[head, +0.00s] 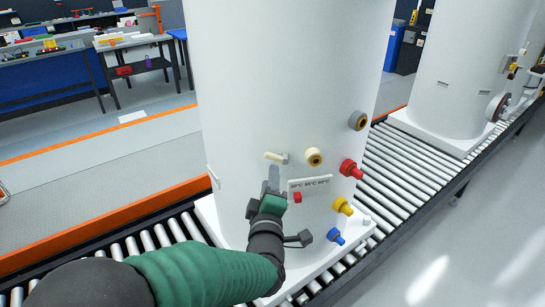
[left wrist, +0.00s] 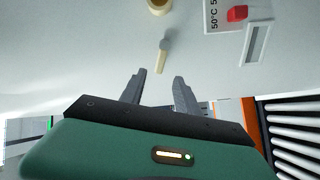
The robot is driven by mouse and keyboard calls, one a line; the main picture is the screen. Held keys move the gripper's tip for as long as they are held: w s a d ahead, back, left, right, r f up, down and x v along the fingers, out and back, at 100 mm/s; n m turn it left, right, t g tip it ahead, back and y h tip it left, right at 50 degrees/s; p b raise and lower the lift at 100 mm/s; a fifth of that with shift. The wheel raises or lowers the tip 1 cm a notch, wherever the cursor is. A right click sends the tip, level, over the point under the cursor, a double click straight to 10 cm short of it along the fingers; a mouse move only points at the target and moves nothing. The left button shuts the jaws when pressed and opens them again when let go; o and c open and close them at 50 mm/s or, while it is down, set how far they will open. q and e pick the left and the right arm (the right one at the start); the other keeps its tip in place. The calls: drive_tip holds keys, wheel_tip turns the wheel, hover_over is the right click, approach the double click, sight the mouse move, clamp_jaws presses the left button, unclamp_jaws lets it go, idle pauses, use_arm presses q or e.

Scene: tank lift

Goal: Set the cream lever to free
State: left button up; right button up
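The cream lever (head: 272,156) sits on the front of the white tank (head: 290,80). It points left from its grey hub (head: 285,158) and lies about level. My left gripper (head: 272,174) is just below the lever, its fingers pointing up towards it. In the left wrist view the lever (left wrist: 161,60) stands just beyond the gap between the fingertips (left wrist: 159,78). The fingers are apart, with nothing between them, and do not appear to touch the lever. No free or locked marking beside the lever can be made out. My right gripper is not in view.
A cream round fitting (head: 314,157) is right of the lever. A temperature panel (head: 310,185) with a red slider (head: 297,197) is below. Red (head: 351,169), yellow (head: 342,206) and blue (head: 336,236) fittings line the right side. The tank stands on a roller conveyor (head: 410,165).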

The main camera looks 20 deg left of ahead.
sight(272, 159)
use_arm(q)
drive_tip(key=p+x, duration=0.1)
drive_tip(key=x, duration=0.7)
drive_tip(key=shift+w+f, duration=0.1)
drive_tip(key=shift+w, duration=0.25)
clamp_jaws()
